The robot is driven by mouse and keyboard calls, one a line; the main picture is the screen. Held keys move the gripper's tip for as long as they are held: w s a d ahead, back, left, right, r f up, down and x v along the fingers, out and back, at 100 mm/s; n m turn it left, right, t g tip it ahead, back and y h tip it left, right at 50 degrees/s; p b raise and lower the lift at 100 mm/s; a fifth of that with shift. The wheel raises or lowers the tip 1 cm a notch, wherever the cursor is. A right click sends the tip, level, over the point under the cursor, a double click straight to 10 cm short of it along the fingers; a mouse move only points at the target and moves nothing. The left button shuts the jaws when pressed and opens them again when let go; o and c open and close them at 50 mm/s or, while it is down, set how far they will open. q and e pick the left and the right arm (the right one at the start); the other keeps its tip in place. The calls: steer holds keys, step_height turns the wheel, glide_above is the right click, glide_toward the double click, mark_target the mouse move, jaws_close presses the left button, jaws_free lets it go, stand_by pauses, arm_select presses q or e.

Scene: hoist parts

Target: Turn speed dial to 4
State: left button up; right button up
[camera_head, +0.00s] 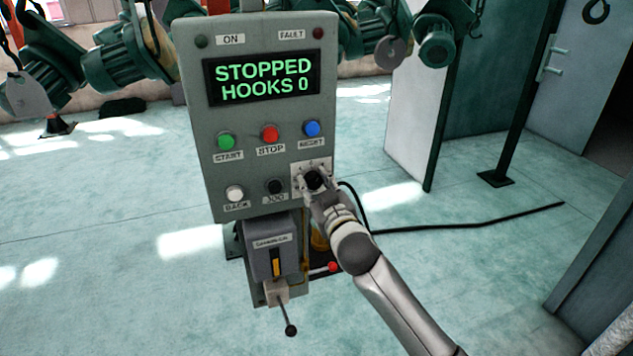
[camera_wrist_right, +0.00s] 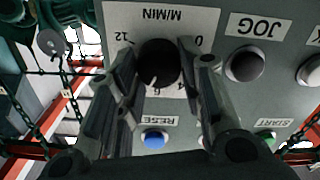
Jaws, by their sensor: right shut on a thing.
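The speed dial (camera_head: 313,179) is a dark round knob on a pale scale plate at the lower right of the grey control panel (camera_head: 221,170). In the right wrist view the dial (camera_wrist_right: 159,62) shows a small white mark near its lower edge, slightly left of centre. The scale plate (camera_wrist_right: 190,20) reads M/MIN, with 12 at left and 0 at right; fingers partly hide the other figures. My right gripper (camera_head: 315,187) is shut on the dial, one finger on each side. My left gripper is not in view.
The display (camera_head: 263,78) reads STOPPED, HOOKS 0. Close to the dial are the blue reset button (camera_head: 312,129) and the black jog button (camera_head: 274,186). A black cable (camera_head: 470,223) lies on the open floor at right.

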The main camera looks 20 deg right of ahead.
steer(key=n+p, duration=0.2)
steer(key=n, duration=0.4)
steer(key=shift+n+p, duration=0.3)
steer(key=n+p, duration=0.1)
steer(key=n, duration=0.2)
steer(key=shift+a, duration=0.1)
steer(key=shift+f+n+p, duration=0.2)
steer(key=shift+n+p, duration=0.3)
steer(key=shift+n, duration=1.1)
steer(key=o, duration=1)
steer(key=shift+s, duration=0.1)
steer(key=s, duration=1.2)
steer(key=shift+d, duration=0.2)
